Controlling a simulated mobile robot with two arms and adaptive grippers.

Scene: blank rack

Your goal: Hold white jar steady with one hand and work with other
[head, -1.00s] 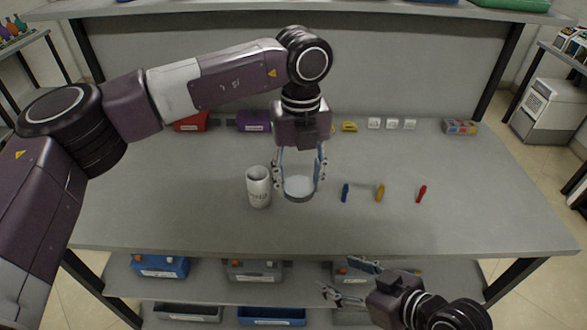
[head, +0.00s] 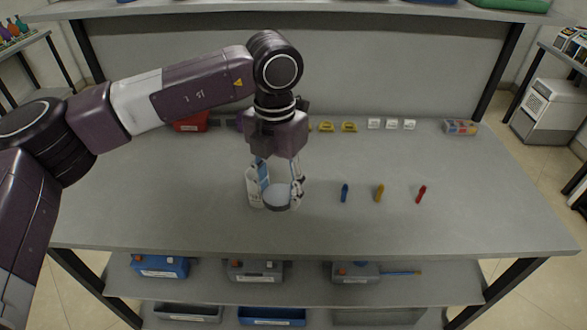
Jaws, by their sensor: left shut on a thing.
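A white jar (head: 252,187) with dark lettering stands upright left of the table's middle, partly hidden by a finger of my left gripper. My left gripper (head: 279,196) points down just right of the jar. It is shut on a shallow round piece (head: 277,203) with a pale top and a dark grey rim, which looks like a lid. The piece is close beside the jar; I cannot tell whether it touches the jar or the table. My right gripper is out of view.
Blue (head: 344,193), yellow (head: 379,193) and red (head: 421,194) small items lie apart on the table (head: 480,225) to the right. The right front is clear.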

